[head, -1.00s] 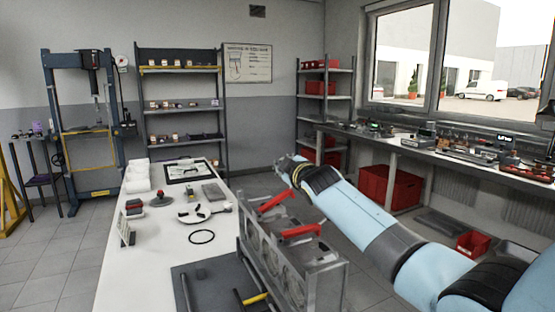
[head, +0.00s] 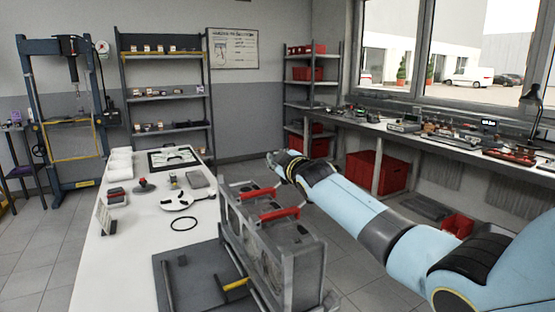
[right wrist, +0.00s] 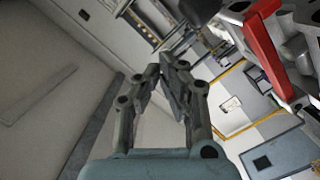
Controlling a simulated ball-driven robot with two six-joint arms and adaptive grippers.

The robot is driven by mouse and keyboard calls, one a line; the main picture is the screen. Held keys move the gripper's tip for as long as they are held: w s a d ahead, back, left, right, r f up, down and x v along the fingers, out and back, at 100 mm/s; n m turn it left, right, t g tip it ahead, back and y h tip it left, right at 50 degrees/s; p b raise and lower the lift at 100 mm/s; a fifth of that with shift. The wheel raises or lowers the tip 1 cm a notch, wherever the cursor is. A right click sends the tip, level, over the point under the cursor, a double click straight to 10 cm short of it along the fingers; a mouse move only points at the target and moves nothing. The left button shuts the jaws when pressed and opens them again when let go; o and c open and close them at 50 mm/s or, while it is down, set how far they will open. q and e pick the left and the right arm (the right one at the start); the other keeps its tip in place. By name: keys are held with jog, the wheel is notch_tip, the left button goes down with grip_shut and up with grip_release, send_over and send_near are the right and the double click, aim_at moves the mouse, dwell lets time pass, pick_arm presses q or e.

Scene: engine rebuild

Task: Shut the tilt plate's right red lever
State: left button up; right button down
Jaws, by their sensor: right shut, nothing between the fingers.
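The tilt plate (head: 296,258) stands upright at the right side of the white table. Two red levers sit on its top: a far one (head: 258,193) and a near one (head: 280,214). Both lie low and almost parallel. My right gripper (head: 273,162) is just beyond the far lever, apart from it; its fingers are hard to make out there. In the right wrist view the gripper (right wrist: 165,68) is shut and empty. A red lever (right wrist: 265,50) shows to the right of its fingers, not touching them. My left gripper is out of view.
The white table (head: 128,245) carries a black ring (head: 185,223), a white round part (head: 178,202) and a dark mat (head: 195,270) with a yellow-handled tool (head: 235,284). A bench (head: 410,135) runs under the window. The floor between is mostly open.

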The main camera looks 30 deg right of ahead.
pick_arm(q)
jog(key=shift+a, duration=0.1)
pick_arm(e)
jog(key=shift+r, duration=0.1)
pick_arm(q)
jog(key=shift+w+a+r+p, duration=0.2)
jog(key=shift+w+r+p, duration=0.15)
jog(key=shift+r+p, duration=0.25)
pick_arm(e)
jog(key=s+a+r, duration=0.2)
jog(key=s+r, duration=0.2)
jog(key=s, duration=0.4)
jog(key=shift+r, duration=0.25)
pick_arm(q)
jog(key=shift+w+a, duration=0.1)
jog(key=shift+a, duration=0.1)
pick_arm(e)
jog(key=shift+a, duration=0.1)
